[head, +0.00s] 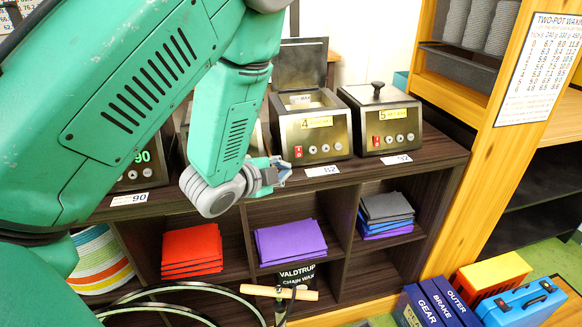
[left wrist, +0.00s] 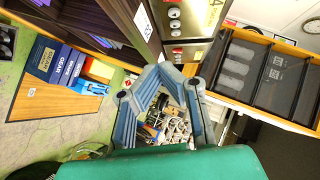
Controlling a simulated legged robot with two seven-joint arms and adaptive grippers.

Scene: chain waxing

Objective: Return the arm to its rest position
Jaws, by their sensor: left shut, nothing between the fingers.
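My left arm comes in from the left of the head view and covers much of its left half. Its gripper (head: 279,172) is in front of the shelf's top edge, below wax pot 4 (head: 311,128). In the left wrist view the fingers (left wrist: 162,72) meet at their tips with nothing between them, so the gripper is shut and empty. Wax pot 4 has its lid up, and pot 5 (head: 382,118) has its lid on. Other pots are partly hidden behind my arm. My right gripper does not show in either view.
The dark shelf unit (head: 345,190) holds red cloths (head: 191,250), purple cloths (head: 290,242) and grey cloths (head: 387,207). A wooden post (head: 480,190) stands to the right. Blue boxes (head: 428,305), a yellow box (head: 494,272) and a blue case (head: 521,304) are at lower right.

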